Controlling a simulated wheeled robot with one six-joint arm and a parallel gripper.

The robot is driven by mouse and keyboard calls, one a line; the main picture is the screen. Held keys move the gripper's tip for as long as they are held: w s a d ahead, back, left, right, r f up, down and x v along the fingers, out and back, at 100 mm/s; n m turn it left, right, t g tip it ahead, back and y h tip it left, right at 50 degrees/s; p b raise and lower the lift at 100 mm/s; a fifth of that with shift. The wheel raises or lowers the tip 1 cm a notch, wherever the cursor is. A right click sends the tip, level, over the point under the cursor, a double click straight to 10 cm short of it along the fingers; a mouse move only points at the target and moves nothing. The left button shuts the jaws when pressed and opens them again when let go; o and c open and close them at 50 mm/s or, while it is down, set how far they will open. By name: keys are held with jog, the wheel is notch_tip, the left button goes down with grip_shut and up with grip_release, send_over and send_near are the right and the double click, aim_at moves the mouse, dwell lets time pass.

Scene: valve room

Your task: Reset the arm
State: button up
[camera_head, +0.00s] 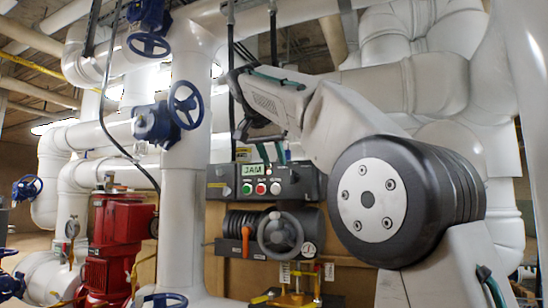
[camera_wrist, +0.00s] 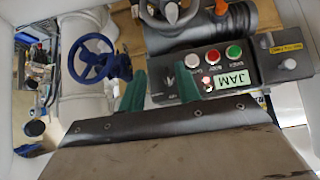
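My arm reaches in from the right of the head view and bends down at its far end. My gripper (camera_head: 272,153) has two green fingers, which hang just above a dark control box (camera_head: 222,183). The box has a green "JAM" label and green, red and white buttons. In the wrist view the gripper (camera_wrist: 160,80) shows a clear gap between its fingers, with nothing held. The control box (camera_wrist: 262,68) appears turned over there, with the right finger overlapping its edge. I cannot tell whether the fingers touch the box.
A grey handwheel valve (camera_head: 280,233) with an orange lever (camera_head: 245,242) sits below the box. Blue handwheels (camera_head: 186,105) stick out from white pipes at left. A red pump (camera_head: 118,222) stands lower left. Thick pipes crowd the back. A shelf (camera_wrist: 36,60) shows in the wrist view.

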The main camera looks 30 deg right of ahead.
dwell(0.3)
jog(key=s+a+f+n+g+y, duration=0.1)
jog(key=s+a+f+n, duration=0.1)
jog(key=f, duration=0.4)
jog(key=s+a+f+n+y, duration=0.1)
jog(key=f+n, duration=0.2)
jog(key=f, duration=0.3)
jog(key=s+a+f+n+g+y, duration=0.1)
jog(key=s+a+f+n, duration=0.1)
jog(key=f, duration=0.5)
jog(key=s+a+f+n+g+y, duration=0.1)
jog(key=s+a+f+y, duration=0.1)
jog(key=s+f, duration=1.1)
jog(key=s+a+f+n+g+y, duration=0.1)
jog(key=s+a+f+n+y, duration=0.1)
jog(key=s+f, duration=1.1)
jog(key=s+a, duration=0.1)
jog(key=s, duration=0.4)
